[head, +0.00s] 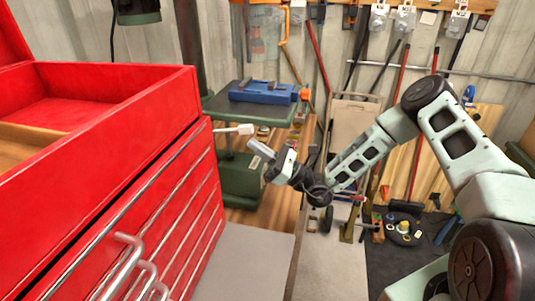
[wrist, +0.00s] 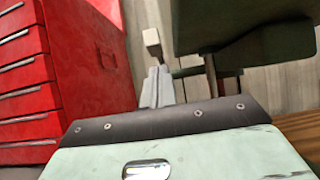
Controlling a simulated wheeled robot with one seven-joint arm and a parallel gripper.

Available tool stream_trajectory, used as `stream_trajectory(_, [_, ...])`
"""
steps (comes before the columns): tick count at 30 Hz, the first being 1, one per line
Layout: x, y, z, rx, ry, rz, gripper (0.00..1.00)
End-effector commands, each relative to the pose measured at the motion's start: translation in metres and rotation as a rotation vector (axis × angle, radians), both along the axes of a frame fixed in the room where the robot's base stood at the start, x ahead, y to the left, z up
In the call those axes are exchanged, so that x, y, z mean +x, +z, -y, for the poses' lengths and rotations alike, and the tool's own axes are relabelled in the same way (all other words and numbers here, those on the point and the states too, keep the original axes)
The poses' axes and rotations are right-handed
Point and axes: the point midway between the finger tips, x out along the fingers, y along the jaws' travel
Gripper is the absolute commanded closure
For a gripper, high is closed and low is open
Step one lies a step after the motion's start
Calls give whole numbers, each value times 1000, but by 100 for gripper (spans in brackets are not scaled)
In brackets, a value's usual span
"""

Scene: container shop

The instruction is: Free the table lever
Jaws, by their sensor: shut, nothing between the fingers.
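The table lever (head: 240,129) is a thin rod with a pale block-shaped end. It sticks out beside the green machine's table (head: 222,102), close to the red cabinet's side. My gripper (head: 256,146) is just below and right of the lever's end in the head view, with its fingers together and empty. In the wrist view the lever's pale end (wrist: 151,38) shows just beyond the closed fingertips (wrist: 158,72). I cannot tell whether they touch. The lever's joint is not clearly visible.
A red tool cabinet (head: 205,185) with several drawers stands close on the left. A blue vise (head: 263,92) sits on the machine's table. Tools hang on the back wall. Grey floor (head: 255,262) is clear below my gripper.

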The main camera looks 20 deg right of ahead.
Motion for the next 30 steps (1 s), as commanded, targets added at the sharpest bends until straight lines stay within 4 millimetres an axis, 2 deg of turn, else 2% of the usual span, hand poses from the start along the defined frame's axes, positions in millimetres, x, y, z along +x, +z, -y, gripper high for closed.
stream_trajectory(1, [0, 8, -1, 0, 1, 0, 100])
stream_trajectory(4, [1, 13, -2, 0, 1, -1, 100])
stream_trajectory(17, [2, 16, -3, 0, 1, -1, 100])
stream_trajectory(25, [3, 43, -4, 2, 0, -1, 100])
stream_trajectory(30, [3, 43, -4, 0, 1, -1, 100])
